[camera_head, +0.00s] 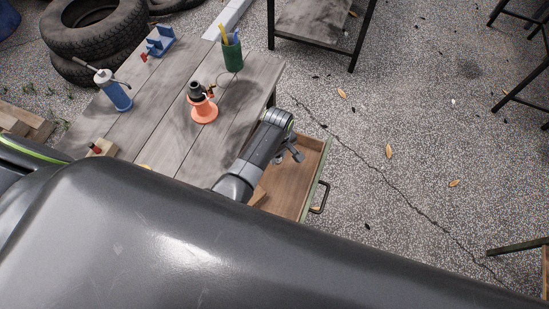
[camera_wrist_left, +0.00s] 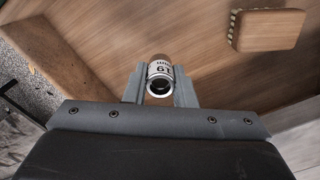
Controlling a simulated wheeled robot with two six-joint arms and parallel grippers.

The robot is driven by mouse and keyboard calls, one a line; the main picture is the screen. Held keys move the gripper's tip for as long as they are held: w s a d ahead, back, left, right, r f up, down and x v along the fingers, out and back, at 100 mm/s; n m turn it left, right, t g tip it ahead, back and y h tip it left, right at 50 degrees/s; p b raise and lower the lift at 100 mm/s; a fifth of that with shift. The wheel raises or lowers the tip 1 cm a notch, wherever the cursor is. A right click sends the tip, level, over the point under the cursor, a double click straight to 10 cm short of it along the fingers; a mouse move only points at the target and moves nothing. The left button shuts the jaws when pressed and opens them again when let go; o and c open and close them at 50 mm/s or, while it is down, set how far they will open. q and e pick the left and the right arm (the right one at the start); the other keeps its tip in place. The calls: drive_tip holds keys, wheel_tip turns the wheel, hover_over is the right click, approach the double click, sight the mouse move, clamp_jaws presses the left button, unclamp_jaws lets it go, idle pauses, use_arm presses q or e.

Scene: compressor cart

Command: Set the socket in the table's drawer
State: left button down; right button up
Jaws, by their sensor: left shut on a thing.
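The socket (camera_wrist_left: 159,80) is a short metal cylinder with dark markings and a hollow end toward the camera in the left wrist view. My left gripper (camera_wrist_left: 158,88) is shut on it, with one finger on each side. In the head view my left gripper (camera_head: 292,153) is over the open wooden drawer (camera_head: 290,193), which juts from the table's right side. In the left wrist view the drawer's wooden floor (camera_wrist_left: 150,30) lies beyond the socket; I cannot tell whether the socket touches it. In the head view the socket cannot be made out. My right gripper is not in view.
Tires (camera_head: 95,35) lie behind.

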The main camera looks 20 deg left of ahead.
sight(277, 161)
use_arm(q)
drive_tip(key=shift+f+b, duration=0.3)
drive_tip(key=shift+f, duration=2.05)
drive_tip(key=shift+f, duration=0.1)
drive_tip(key=c, duration=1.2)
unclamp_jaws()
drive_tip(key=shift+r, duration=0.5)
wheel_tip(277, 161, up, 11)
drive_tip(key=shift+r+p, duration=0.15)
drive_tip(key=shift+p, duration=0.55)
